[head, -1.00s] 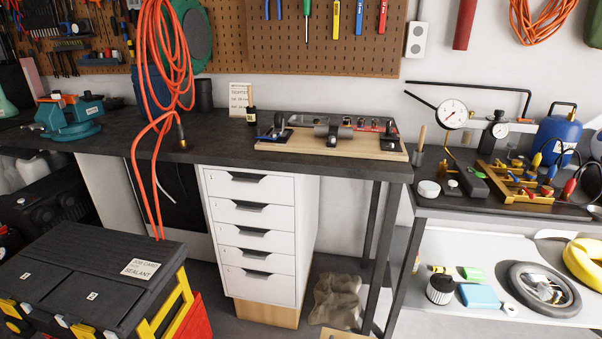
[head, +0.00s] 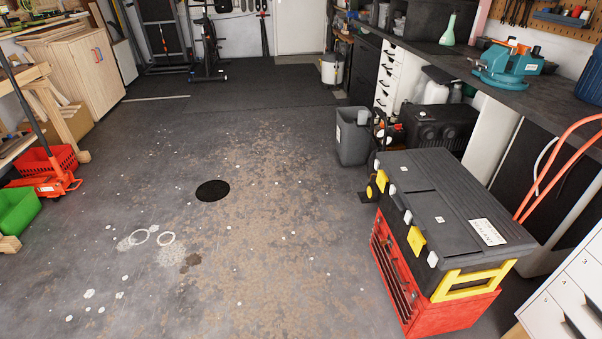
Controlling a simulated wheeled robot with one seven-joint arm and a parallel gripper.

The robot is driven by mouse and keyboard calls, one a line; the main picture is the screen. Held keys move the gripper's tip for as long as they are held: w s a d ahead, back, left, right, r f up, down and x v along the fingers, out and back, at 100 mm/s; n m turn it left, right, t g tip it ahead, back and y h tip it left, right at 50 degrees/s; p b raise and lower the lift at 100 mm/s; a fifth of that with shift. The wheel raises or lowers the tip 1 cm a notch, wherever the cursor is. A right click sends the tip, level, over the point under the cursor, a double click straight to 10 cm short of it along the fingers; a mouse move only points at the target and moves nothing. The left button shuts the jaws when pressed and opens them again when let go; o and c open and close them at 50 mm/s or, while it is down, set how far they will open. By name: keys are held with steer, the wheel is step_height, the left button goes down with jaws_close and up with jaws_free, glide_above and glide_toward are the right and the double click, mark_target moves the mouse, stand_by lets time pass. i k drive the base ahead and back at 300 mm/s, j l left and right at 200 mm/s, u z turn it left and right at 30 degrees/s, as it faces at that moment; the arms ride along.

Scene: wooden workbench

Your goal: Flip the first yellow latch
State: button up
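A black toolbox (head: 425,215) with a red drawer base (head: 395,275) stands on the floor at the right. Its lid looks closed and carries a white label. On its left-facing side are two yellow latches, one farther off (head: 381,181) and one nearer (head: 415,243). I cannot clearly tell whether either latch is flipped. A yellow handle (head: 478,277) is on the near end. My gripper is not in view.
The concrete floor (head: 260,250) left of the toolbox is open, with a dark round patch. A grey bin (head: 352,137) and a black case (head: 441,125) stand beyond the toolbox. The workbench (head: 540,100), white drawers (head: 565,300) and an orange hose (head: 560,165) are at the right.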

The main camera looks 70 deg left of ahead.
mark_target(381, 179)
steer(key=u, duration=1.7)
steer(key=i+j, duration=0.9)
steer(key=i, duration=0.25)
steer(key=i+j+u, duration=0.1)
steer(key=i+j, duration=0.75)
steer(key=i, duration=0.3)
